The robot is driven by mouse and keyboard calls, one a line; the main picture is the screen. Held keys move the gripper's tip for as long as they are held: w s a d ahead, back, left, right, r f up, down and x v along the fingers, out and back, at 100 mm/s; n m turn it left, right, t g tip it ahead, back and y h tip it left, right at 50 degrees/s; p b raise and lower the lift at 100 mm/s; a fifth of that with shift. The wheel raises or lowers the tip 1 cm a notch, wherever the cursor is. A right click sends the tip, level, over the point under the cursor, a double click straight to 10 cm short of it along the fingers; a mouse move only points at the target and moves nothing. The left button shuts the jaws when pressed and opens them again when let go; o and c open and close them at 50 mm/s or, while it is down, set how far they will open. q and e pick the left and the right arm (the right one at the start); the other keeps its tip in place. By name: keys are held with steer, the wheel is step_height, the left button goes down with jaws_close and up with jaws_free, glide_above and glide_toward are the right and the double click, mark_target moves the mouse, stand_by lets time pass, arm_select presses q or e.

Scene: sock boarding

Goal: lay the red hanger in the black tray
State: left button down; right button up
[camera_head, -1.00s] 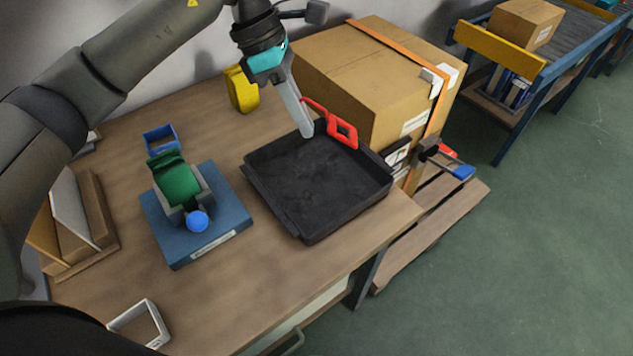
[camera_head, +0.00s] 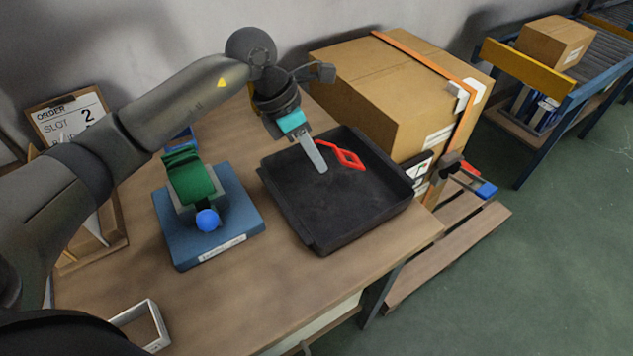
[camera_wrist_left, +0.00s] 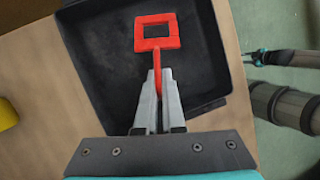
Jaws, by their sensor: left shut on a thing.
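The red hanger (camera_head: 347,157) has a rectangular loop and a thin stem. In the left wrist view the hanger (camera_wrist_left: 156,43) has its stem between my left gripper's fingers (camera_wrist_left: 158,95). My left gripper (camera_head: 322,170) is shut on the hanger, over the back left part of the black tray (camera_head: 330,222). The tray also shows in the left wrist view (camera_wrist_left: 95,50), beneath the hanger. The tray looks otherwise empty. I cannot tell whether the hanger touches the tray floor.
A blue base (camera_head: 240,219) with a green piece (camera_head: 190,180) and a blue ball (camera_head: 207,219) stands left of the tray. A large cardboard box (camera_head: 385,85) stands behind the tray. A white frame (camera_head: 150,318) lies at the table's front left.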

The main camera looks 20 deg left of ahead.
arm_select(q)
step_height(320, 180, down, 3)
steer(key=shift+r, duration=0.2)
step_height(320, 180, down, 4)
steer(key=shift+r+b, duration=0.25)
steer(key=shift+b, duration=0.25)
steer(key=shift+f, duration=0.25)
steer(key=shift+r, duration=0.1)
arm_select(e)
steer(key=shift+w+d+f, duration=0.25)
steer(key=shift+w+d, duration=0.1)
steer(key=shift+w, duration=0.2)
steer(key=shift+w+d+f, duration=0.25)
steer(key=shift+w+d, duration=0.05)
steer(key=shift+w, duration=0.25)
arm_select(q)
steer(key=shift+f, duration=0.2)
arm_select(e)
steer(key=shift+f, duration=0.15)
arm_select(q)
steer(key=c, duration=1)
jaws_free()
steer(key=shift+r, duration=0.2)
arm_select(e)
steer(key=shift+s, duration=0.15)
